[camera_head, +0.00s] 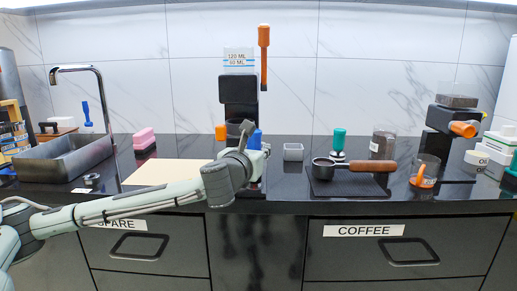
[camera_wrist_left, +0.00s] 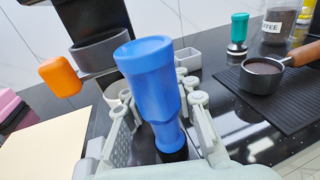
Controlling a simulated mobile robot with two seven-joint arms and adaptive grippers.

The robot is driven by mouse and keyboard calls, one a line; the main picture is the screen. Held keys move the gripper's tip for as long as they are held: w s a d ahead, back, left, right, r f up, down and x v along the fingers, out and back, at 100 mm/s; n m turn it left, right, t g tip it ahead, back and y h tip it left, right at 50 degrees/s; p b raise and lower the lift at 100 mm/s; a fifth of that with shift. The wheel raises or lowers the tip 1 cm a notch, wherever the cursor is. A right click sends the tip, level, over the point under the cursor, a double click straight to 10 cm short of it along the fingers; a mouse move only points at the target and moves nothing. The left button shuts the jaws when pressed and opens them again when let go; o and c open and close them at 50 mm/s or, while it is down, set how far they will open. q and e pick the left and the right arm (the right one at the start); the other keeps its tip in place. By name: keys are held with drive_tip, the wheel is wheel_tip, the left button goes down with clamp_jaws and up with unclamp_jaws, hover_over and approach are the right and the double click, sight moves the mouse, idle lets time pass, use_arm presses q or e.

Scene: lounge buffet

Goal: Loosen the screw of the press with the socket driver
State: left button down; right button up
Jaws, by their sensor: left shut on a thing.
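The socket driver, seen as a blue handle (camera_head: 255,140), is in my left gripper (camera_head: 252,160) in front of the press. In the left wrist view the blue handle (camera_wrist_left: 146,72) stands tilted between the fingers of my left gripper (camera_wrist_left: 158,112), which is shut on it. The driver's lower end is dark and partly hidden. The press (camera_head: 238,90) is black, with a clear marked tank on top and an upright orange lever (camera_head: 264,45). An orange knob (camera_wrist_left: 60,77) shows beside its grey ring (camera_wrist_left: 98,50). I cannot make out the screw. My right gripper is not in view.
A black mat (camera_head: 345,187) with a portafilter (camera_head: 350,165) lies to the right. A small grey bin (camera_head: 293,152) and a teal-handled tamper (camera_head: 339,142) stand behind. A beige board (camera_head: 160,172) and a sink (camera_head: 65,160) are left. The counter's front edge runs below my arm.

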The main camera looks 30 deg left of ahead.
use_arm(q)
drive_tip(key=shift+f, duration=0.45)
drive_tip(key=c, duration=1.1)
unclamp_jaws()
drive_tip(key=shift+c, duration=0.2)
